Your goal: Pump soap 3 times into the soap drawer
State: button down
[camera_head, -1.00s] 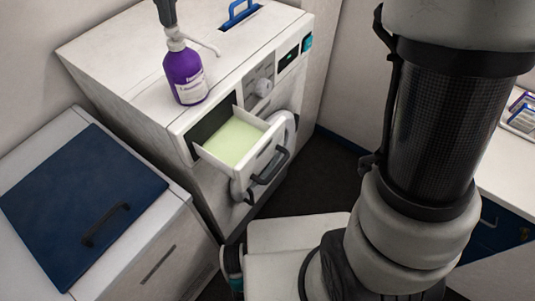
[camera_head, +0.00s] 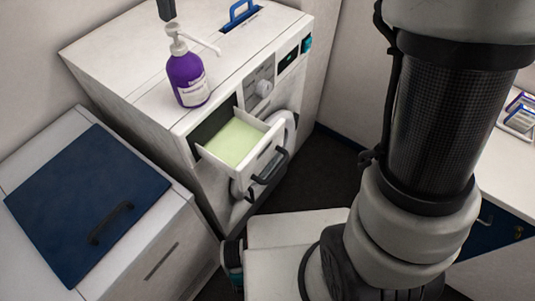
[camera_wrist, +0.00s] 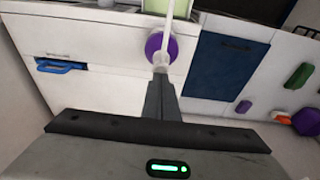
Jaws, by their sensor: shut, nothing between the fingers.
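The purple soap bottle (camera_head: 187,82) stands upright on the white washing machine, its white pump head (camera_head: 177,45) raised and its spout pointing right towards the drawer. The soap drawer (camera_head: 265,143) is pulled out below, with pale green (camera_head: 235,141) inside. My gripper (camera_head: 167,17) is shut, fingers down, just above the pump top; I cannot tell whether it touches. In the wrist view, my gripper (camera_wrist: 160,78) points at the pump, with the purple bottle (camera_wrist: 152,47) partly hidden below and the white spout (camera_wrist: 171,22) running up.
A white cabinet with a dark blue lid (camera_head: 85,195) is at the left. A counter (camera_head: 500,155) is at the right. My arm fills the right of the head view. Dark floor lies between.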

jog(key=shift+r, duration=0.1)
notch_tip(320, 180, up, 4)
jog(key=p, duration=0.4)
jog(key=shift+r, duration=0.25)
jog(key=shift+r+b, duration=0.3)
jog(key=shift+r, duration=0.4)
